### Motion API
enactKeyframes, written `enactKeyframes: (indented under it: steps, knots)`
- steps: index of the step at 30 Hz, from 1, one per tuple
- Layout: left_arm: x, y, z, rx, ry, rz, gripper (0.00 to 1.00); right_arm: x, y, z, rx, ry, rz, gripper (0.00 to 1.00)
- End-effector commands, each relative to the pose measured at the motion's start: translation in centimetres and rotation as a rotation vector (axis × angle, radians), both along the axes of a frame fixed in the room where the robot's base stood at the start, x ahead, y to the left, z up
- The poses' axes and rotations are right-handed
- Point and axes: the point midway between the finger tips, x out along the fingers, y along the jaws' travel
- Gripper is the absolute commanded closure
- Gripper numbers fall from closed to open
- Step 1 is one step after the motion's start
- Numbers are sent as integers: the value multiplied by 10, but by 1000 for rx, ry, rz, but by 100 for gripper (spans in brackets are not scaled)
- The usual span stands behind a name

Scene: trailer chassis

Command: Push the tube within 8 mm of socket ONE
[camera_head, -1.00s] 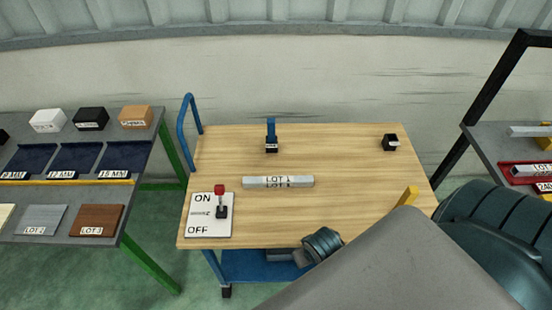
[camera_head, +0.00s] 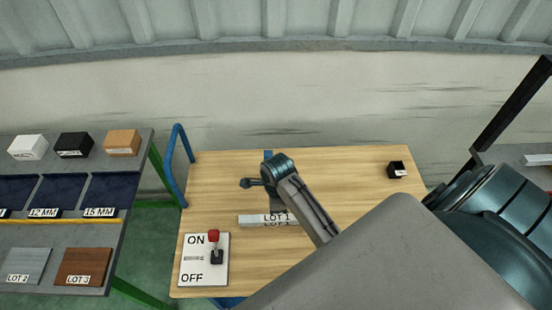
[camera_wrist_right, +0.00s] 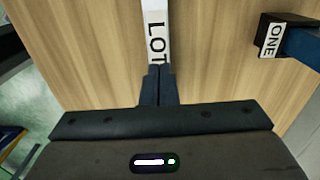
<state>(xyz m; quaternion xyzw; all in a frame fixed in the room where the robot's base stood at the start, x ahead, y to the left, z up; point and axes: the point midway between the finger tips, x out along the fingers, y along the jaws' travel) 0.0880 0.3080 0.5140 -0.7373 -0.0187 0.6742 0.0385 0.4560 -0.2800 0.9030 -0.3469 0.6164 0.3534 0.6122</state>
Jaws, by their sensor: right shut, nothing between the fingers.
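The tube (camera_head: 251,221), a pale grey bar labelled LOT 1, lies flat across the middle of the table. My right arm hides its right end in the head view. It also shows in the wrist view (camera_wrist_right: 156,12). Socket ONE (camera_wrist_right: 268,42) is a black block with a blue part, at the upper right in the wrist view and apart from the tube; my arm mostly covers it in the head view. My right gripper (camera_wrist_right: 158,72) is shut and empty, its tips overlapping the tube's label; I cannot tell whether they touch. My left gripper is out of view.
A black block (camera_head: 397,170) stands at the table's back right. An ON/OFF panel (camera_head: 194,268) with a red-knobbed lever is at the front left. A blue handle (camera_head: 171,160) rises at the left edge. A shelf (camera_head: 122,238) with trays stands left. Bare wood lies right.

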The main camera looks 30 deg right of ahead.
Motion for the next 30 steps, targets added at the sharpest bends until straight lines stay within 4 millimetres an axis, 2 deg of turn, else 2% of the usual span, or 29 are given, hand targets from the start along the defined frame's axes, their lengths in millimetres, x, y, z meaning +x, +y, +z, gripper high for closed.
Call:
enactKeyframes:
  steps: [5,18,30]
  knots:
    - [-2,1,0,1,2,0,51,0,1,-11,2,5,-19,100]
    - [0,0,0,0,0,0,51,0,1,-56,2,4,-16,100]
    - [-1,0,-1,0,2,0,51,-5,3,-66,6,15,-16,100]
